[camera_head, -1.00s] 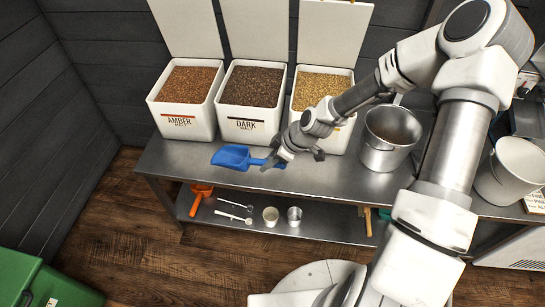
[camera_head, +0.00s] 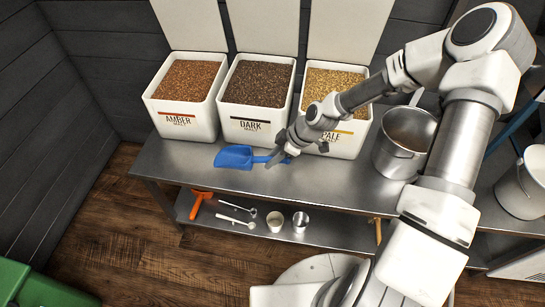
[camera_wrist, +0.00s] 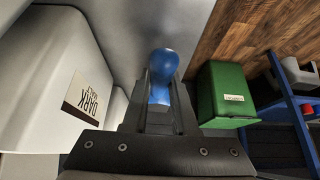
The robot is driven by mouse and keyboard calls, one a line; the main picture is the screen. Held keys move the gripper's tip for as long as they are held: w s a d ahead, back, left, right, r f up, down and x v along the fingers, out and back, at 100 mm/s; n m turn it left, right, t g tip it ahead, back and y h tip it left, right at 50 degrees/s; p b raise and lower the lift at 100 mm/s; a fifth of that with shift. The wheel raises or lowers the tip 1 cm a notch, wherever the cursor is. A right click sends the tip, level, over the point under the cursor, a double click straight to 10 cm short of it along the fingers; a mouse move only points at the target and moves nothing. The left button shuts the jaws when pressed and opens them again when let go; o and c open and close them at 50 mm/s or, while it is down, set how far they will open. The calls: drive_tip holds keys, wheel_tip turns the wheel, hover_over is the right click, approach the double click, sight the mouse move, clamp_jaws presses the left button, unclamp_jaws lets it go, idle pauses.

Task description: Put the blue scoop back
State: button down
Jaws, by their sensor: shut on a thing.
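The blue scoop (camera_head: 234,157) is at the front of the steel table top (camera_head: 190,175), below the amber and dark malt bins. Its pan points left and its handle points right. My gripper (camera_head: 279,157) is shut on the handle. In the wrist view the blue handle end (camera_wrist: 162,68) shows between the fingers of my gripper (camera_wrist: 160,100). Whether the scoop touches the table or hangs just above it, I cannot tell.
Open white bins of amber malt (camera_head: 185,115), dark malt (camera_head: 255,118) and pale malt (camera_head: 340,130) stand behind. A steel pot (camera_head: 403,145) is to the right. The lower shelf holds an orange scoop (camera_head: 201,201), spoons and two cups (camera_head: 275,221). A green box (camera_head: 45,285) is at lower left.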

drive_tip(key=shift+f+b, duration=2.05)
drive_tip(key=shift+f, duration=0.75)
drive_tip(key=c, duration=0.6)
unclamp_jaws()
drive_tip(key=p+v, duration=0.6)
drive_tip(key=v, duration=1.1)
drive_tip(key=shift+d+r, duration=0.15)
drive_tip(key=shift+r, duration=0.05)
